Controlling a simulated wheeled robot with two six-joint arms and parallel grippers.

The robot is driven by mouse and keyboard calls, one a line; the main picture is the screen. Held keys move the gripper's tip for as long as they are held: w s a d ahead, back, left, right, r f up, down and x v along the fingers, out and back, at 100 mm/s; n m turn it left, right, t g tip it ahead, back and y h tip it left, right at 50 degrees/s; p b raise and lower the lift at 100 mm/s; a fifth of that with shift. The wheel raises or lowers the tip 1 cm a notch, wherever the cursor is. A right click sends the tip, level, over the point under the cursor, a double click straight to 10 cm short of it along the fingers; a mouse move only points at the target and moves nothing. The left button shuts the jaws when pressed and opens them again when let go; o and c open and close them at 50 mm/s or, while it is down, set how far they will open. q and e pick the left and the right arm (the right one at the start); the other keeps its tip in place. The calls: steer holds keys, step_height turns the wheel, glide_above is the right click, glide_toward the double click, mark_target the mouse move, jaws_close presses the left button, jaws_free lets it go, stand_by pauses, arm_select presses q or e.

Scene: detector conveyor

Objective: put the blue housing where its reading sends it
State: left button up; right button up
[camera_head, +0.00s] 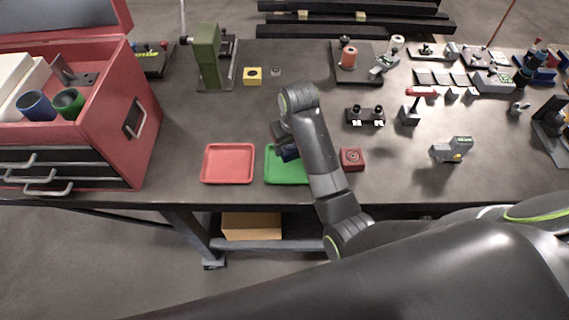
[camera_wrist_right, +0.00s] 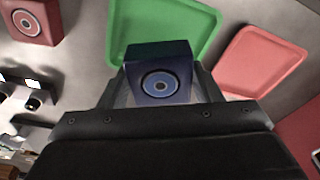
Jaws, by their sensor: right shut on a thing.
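The blue housing (camera_wrist_right: 160,78) is a dark blue block with a round ringed face, and it also shows partly in the head view (camera_head: 288,153). My right gripper (camera_wrist_right: 162,92) is shut on it. The housing is over or at the green tray (camera_head: 273,166), and I cannot tell whether it touches the tray. The green tray also shows in the wrist view (camera_wrist_right: 180,20). A red tray (camera_head: 228,164) lies to its left. A grey handheld device with a small green screen (camera_head: 452,149) stands at the right. My right arm hides part of the green tray. My left gripper is out of view.
A red housing (camera_head: 352,159) sits right of the green tray. A yellow block (camera_head: 252,76) and a green press (camera_head: 208,58) stand behind. A red toolbox (camera_head: 130,115) fills the left side. Bench room is free behind the red tray.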

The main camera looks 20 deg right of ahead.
mark_target(290, 165)
steer(key=f, duration=0.2)
steer(key=shift+w+d+f, duration=0.1)
steer(key=shift+d+f, duration=0.1)
steer(key=shift+f, duration=0.5)
steer(key=f, duration=0.1)
steer(key=f+p, duration=0.1)
steer(key=shift+a+f, duration=0.2)
steer(key=shift+f, duration=0.15)
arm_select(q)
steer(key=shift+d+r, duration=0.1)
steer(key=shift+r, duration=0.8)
arm_select(e)
steer(key=shift+d+f, duration=0.1)
steer(key=shift+f, duration=0.5)
steer(key=shift+f, duration=0.1)
steer(key=o, duration=1.2)
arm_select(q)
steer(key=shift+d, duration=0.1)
arm_select(e)
steer(key=shift+o, duration=0.2)
